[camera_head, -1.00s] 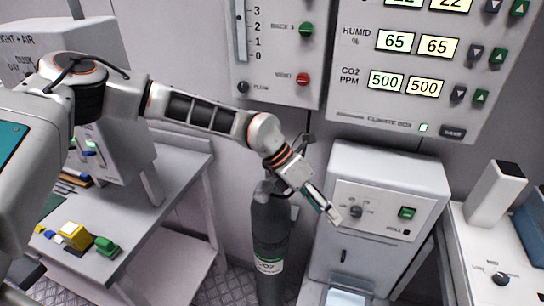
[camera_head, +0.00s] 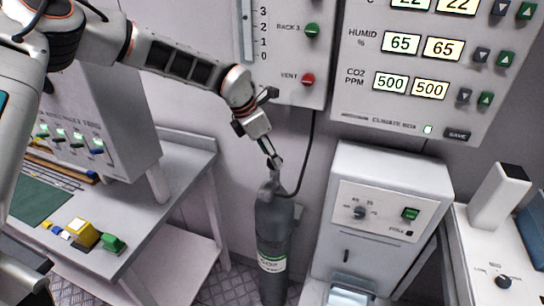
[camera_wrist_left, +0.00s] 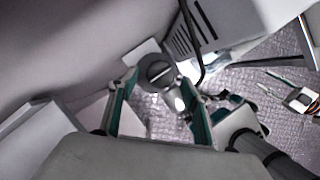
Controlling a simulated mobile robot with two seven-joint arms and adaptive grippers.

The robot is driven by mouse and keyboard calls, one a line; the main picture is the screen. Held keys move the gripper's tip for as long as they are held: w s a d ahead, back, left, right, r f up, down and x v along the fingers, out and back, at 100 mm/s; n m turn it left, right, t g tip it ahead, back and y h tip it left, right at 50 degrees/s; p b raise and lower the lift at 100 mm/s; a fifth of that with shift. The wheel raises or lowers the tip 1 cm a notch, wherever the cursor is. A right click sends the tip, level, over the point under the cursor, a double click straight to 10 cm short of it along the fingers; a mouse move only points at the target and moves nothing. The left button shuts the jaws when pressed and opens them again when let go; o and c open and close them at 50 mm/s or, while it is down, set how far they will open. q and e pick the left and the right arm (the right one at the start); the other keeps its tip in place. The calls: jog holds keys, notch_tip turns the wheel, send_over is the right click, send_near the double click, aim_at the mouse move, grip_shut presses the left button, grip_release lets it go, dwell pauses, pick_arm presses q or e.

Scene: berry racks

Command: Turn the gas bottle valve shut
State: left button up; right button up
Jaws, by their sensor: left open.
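The grey gas bottle (camera_head: 274,235) stands upright on the floor between the bench and a white cabinet, with a pale label low on its side. Its valve (camera_head: 273,180) is at the top, partly hidden by my gripper. My left gripper (camera_head: 273,159) points down just above the bottle top. In the left wrist view its two teal-edged fingers (camera_wrist_left: 158,84) are spread apart, with the round dark valve top (camera_wrist_left: 156,70) between or just beyond the tips. I cannot tell whether they touch it.
A dark hose (camera_head: 305,150) runs down the wall to the bottle top. The white cabinet (camera_head: 386,190) with a knob and green switch stands close on the right. The bench (camera_head: 150,215) with yellow and green blocks is left. A wall panel (camera_head: 405,75) hangs above.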

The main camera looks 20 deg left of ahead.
pick_arm(q)
jog(key=shift+x, duration=0.85)
jog(key=c, duration=1.1)
